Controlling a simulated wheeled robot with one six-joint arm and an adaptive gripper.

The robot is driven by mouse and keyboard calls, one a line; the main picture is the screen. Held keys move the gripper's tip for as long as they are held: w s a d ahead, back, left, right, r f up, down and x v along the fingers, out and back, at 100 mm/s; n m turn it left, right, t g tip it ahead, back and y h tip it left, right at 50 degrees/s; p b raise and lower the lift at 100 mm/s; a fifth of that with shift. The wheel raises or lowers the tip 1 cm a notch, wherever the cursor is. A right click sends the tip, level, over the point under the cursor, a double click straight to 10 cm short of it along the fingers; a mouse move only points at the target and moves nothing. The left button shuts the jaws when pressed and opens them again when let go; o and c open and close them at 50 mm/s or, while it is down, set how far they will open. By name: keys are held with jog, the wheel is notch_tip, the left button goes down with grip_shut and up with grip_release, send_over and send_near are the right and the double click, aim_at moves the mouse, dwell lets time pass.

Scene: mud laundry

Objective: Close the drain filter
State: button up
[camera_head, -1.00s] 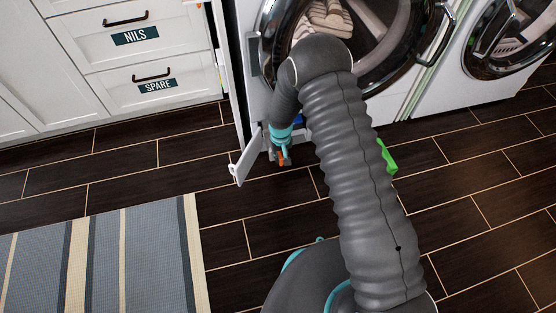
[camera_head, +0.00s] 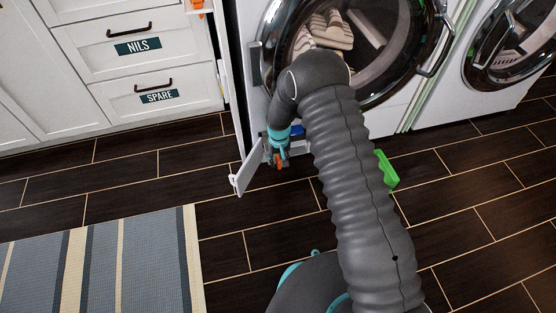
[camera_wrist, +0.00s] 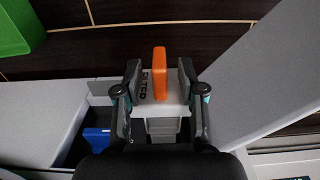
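The washer's small lower-left flap (camera_head: 247,170) stands swung open; in the wrist view it is the large pale panel (camera_wrist: 268,75) at right. The drain filter shows as an orange upright handle (camera_wrist: 159,74) on a pale grey block with dark lettering. My gripper (camera_head: 280,160) is low at the washer front, beside the open flap. In the wrist view my gripper (camera_wrist: 159,82) is open, one finger on each side of the orange handle, with gaps visible on both sides. The filter's lower part is hidden behind my gripper.
A blue item (camera_wrist: 97,138) sits in the dark opening left of the filter. A green object (camera_head: 387,170) lies on the floor right of my arm. White drawers (camera_head: 135,45) stand at left, and a striped rug (camera_head: 100,265) lies in front. Dark floor at right is clear.

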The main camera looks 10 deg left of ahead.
notch_tip(320, 180, up, 12)
dwell(0.5)
